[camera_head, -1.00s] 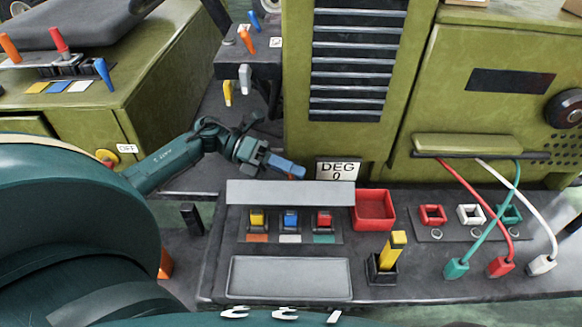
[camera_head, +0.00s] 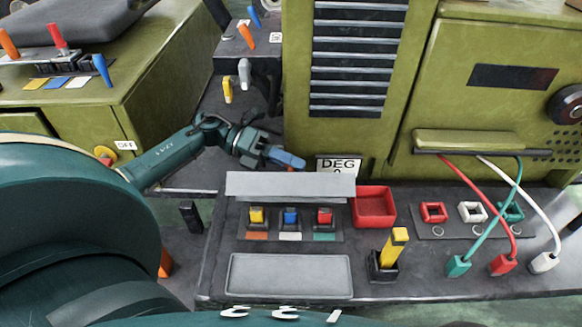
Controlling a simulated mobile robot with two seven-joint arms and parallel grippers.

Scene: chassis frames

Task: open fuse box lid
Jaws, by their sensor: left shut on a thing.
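The fuse box lid (camera_head: 290,186) is a long grey plate, raised and tilted at the back of the fuse box. In front of it a yellow fuse (camera_head: 257,216), a blue fuse (camera_head: 291,217) and a red fuse (camera_head: 324,217) are uncovered in their row. My left gripper (camera_head: 288,160) reaches in from the left with blue fingertips at the lid's far upper edge. It is shut on the lid; the exact grip is partly hidden behind the plate. My right gripper is not in view.
A red tray (camera_head: 375,206) sits right of the lid, with a yellow lever (camera_head: 391,248) before it. Cabled plugs and coloured sockets (camera_head: 471,212) lie further right. A DEG sign (camera_head: 338,165) and a green cabinet (camera_head: 350,140) stand close behind. A shallow grey tray (camera_head: 290,276) is in front.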

